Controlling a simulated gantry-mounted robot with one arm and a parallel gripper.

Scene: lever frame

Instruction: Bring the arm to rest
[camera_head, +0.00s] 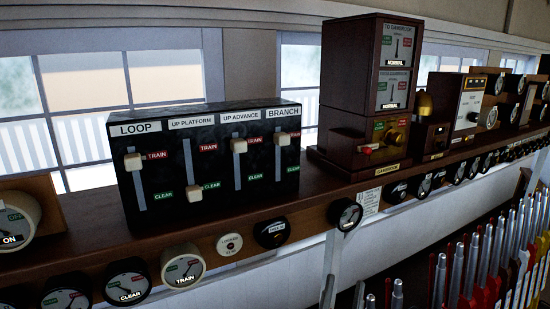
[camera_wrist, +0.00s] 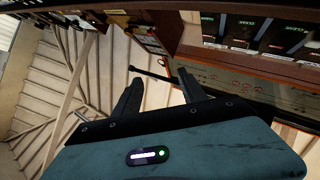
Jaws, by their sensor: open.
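My gripper (camera_wrist: 160,88) shows in the wrist view, its two dark fingers spread apart with nothing between them. Its teal wrist housing (camera_wrist: 215,148) carries a small lit indicator and fills the lower part of that view. The gripper appears apart from the shelf (camera_wrist: 225,62), which runs across the upper right there. Neither the arm nor the gripper shows in the head view.
The shelf in the head view (camera_head: 345,192) carries a black slider box (camera_head: 215,190) and a tall brown wooden instrument (camera_head: 350,85). Round dials line its front edge. Several levers (camera_head: 490,255) stand at the lower right. A thin dark rod (camera_wrist: 150,74) shows beyond the fingers.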

